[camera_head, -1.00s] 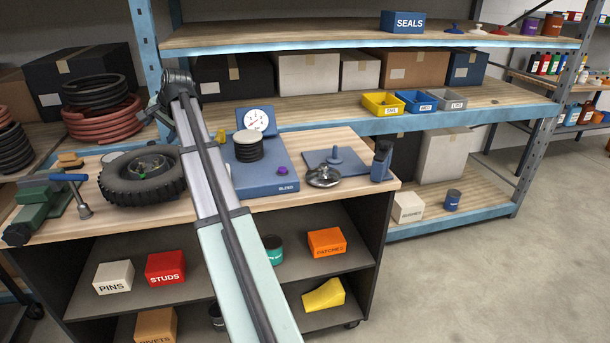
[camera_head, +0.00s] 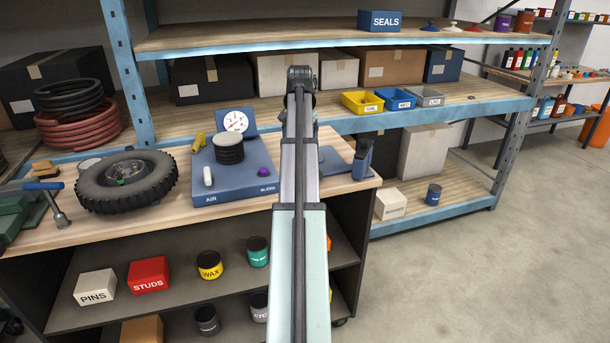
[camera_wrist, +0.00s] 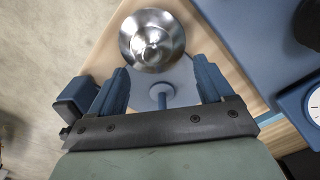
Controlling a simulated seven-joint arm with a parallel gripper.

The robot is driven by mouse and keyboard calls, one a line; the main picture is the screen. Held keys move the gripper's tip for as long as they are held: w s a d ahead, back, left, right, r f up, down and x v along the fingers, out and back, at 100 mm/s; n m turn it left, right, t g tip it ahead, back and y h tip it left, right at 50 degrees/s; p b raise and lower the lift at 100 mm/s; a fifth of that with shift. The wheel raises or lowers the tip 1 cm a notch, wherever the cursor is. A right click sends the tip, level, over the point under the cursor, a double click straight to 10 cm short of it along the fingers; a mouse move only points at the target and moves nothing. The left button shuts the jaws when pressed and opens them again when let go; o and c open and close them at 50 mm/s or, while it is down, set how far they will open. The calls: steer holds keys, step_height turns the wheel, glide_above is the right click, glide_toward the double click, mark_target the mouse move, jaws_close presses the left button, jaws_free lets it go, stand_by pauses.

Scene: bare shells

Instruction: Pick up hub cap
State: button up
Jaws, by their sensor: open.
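The hub cap (camera_wrist: 152,40) is a shiny silver dome with a raised centre. A blue plate with an upright post (camera_wrist: 162,92) shows between the fingers; the plate also shows partly behind my arm in the head view (camera_head: 333,163).
A blue stand (camera_head: 362,157) is at the bench's right end, and in the wrist view (camera_wrist: 76,97) it sits close to the left finger. The blue air gauge unit (camera_head: 232,178) and a tyre (camera_head: 127,182) stand to the left. The shelf edge (camera_head: 400,117) runs behind.

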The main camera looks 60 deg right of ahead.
steer(key=shift+s+d+f, duration=0.45)
steer(key=shift+s, duration=0.2)
steer(key=shift+f, duration=3.6)
steer(key=shift+a, duration=0.1)
steer(key=c, duration=1.5)
